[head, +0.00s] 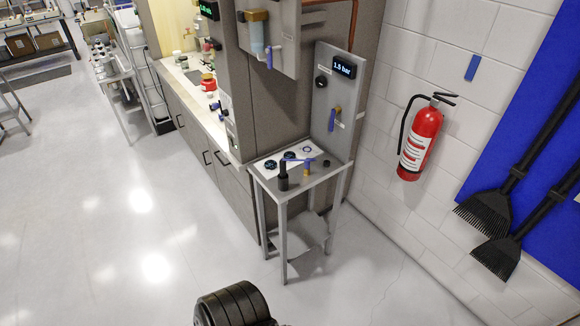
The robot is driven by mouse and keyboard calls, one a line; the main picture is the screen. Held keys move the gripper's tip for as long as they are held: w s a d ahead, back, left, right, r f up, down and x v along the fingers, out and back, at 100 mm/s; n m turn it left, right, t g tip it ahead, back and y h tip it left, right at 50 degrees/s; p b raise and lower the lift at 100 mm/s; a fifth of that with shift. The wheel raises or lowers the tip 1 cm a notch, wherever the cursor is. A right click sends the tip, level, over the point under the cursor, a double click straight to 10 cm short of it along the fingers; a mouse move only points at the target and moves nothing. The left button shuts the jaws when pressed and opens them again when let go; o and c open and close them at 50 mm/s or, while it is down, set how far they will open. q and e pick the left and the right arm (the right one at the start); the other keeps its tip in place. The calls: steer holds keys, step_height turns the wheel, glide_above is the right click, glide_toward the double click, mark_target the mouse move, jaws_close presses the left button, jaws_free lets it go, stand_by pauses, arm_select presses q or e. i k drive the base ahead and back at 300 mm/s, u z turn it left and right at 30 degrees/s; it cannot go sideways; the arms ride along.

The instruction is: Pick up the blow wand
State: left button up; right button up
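A small grey metal stand (325,172) is in the middle of the head view, with an upright grey panel at its back. On its top is an upright black cylinder with a blue arm reaching right from it, which looks like the blow wand (283,178). Several dark round pieces lie on a white plate behind it, and a small brass-coloured piece stands to its right. Neither of my grippers can be made out in the head view, and nothing touches the wand.
The panel carries a display (344,68) reading 1.5 bar and a brass-and-blue valve (334,118). A grey cabinet and counter (205,118) stand left of the stand. A red fire extinguisher (420,140) hangs on the right wall. The floor (120,220) in front is clear.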

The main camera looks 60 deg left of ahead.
mark_target(282, 164)
steer(key=u, duration=0.3)
steer(key=i, duration=1.85)
steer(key=u, duration=1.25)
steer(key=i, duration=1.05)
steer(key=u, duration=1)
